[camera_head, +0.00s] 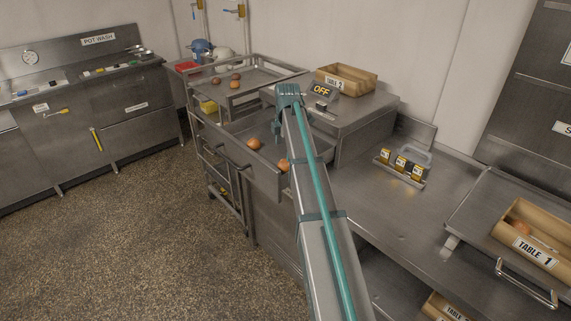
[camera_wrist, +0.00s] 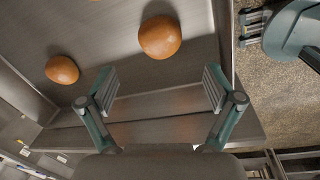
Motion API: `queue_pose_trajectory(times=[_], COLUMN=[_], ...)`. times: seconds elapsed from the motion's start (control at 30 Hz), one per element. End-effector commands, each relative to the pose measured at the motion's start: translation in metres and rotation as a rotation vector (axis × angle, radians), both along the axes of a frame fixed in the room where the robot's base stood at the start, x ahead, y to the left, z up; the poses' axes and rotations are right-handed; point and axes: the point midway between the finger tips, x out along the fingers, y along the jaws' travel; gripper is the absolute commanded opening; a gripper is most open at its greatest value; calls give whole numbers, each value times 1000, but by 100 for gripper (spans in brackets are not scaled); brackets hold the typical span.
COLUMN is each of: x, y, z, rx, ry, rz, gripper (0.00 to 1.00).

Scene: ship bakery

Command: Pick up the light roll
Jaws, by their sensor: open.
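Two round golden-brown rolls lie in the open steel drawer (camera_head: 233,135): one near its front (camera_head: 253,143), another (camera_head: 284,165) partly behind my arm. In the wrist view a larger-looking roll (camera_wrist: 160,37) lies beyond the gap between my fingers, and another roll (camera_wrist: 62,69) lies to the left. My gripper (camera_wrist: 160,90) is open and empty over the drawer, touching no roll. In the head view my arm hides most of it.
Several rolls sit on the raised tray (camera_head: 262,85) at the back. A box marked TABLE 2 (camera_head: 346,79) stands behind the OFF display (camera_head: 321,89). A TABLE 1 box (camera_head: 525,249) holding a roll is at right. The drawer walls bound the space around my gripper.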

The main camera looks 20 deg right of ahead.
Motion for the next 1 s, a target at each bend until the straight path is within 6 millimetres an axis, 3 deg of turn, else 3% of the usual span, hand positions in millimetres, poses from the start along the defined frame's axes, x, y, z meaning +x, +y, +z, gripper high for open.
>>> queue_pose_trajectory(times=[0.7,1.0], x=[7,7], y=[-5,-5], z=[-65,-70], rx=[1,1], ry=[-1,-2], rz=[0,-1], gripper=[91,91])
